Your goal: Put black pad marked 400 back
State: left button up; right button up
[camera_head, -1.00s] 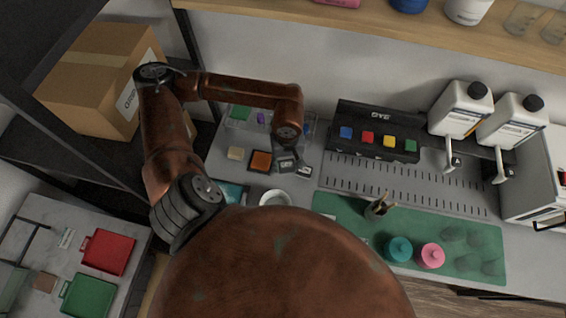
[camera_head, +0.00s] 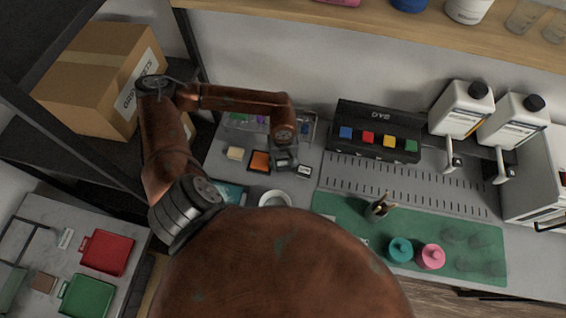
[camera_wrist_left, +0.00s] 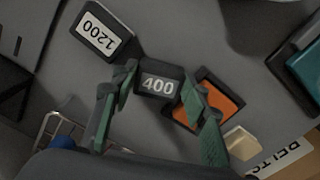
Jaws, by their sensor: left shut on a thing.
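The black pad marked 400 (camera_wrist_left: 159,84) is between the fingers of my left gripper (camera_wrist_left: 160,93) in the left wrist view. The gripper is shut on it, with the white number facing the camera. In the head view my left gripper (camera_head: 284,160) is over the grey bench, just right of an orange-topped pad (camera_head: 259,161). I cannot tell whether the held pad touches the bench. A black pad marked 1200 (camera_wrist_left: 102,33) lies apart, and also shows in the head view (camera_head: 304,171). My right gripper is not in view.
A beige block (camera_head: 235,153) lies left of the orange pad (camera_wrist_left: 212,98). A clear bin (camera_head: 307,121) with coloured items stands behind. A white bowl (camera_head: 274,198) is in front. A black rack with coloured blocks (camera_head: 378,153) stands to the right.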

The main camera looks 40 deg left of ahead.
aim_at(283, 165)
pick_arm(q)
jog(key=shift+f, duration=0.1)
jog(key=o, duration=0.8)
notch_tip(283, 165, up, 12)
jog(key=shift+r+p, duration=0.15)
jog(key=shift+p, duration=0.2)
